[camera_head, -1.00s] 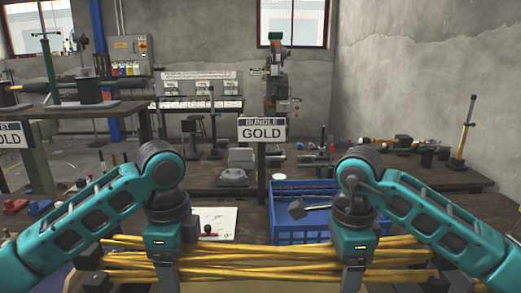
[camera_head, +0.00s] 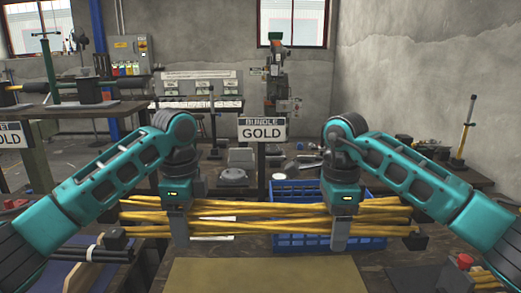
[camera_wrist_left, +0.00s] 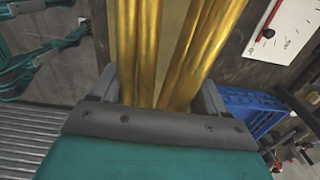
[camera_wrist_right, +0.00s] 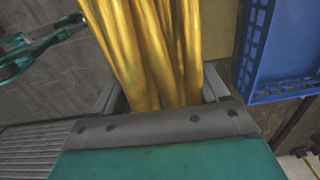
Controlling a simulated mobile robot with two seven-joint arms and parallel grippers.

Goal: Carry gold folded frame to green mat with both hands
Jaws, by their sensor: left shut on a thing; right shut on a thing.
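The gold folded frame (camera_head: 265,217) is a long bundle of thin yellow-gold rods with dark end pieces. It lies crosswise in front of me, roughly level, above the bench. My left gripper (camera_head: 180,224) is shut on its left part, and my right gripper (camera_head: 339,236) is shut on its right part. The gold rods pass between the jaws in the left wrist view (camera_wrist_left: 148,45) and in the right wrist view (camera_wrist_right: 145,50). A flat olive-yellow mat (camera_head: 265,277) shows at the bottom of the head view, nearer than the frame. No clearly green mat shows.
A blue crate (camera_head: 300,244) stands behind and below the frame. A "BUNDLE GOLD" sign (camera_head: 262,129) stands beyond it. Dark rods (camera_head: 105,255) lie at the lower left, and a red-topped object (camera_head: 464,261) is at the lower right.

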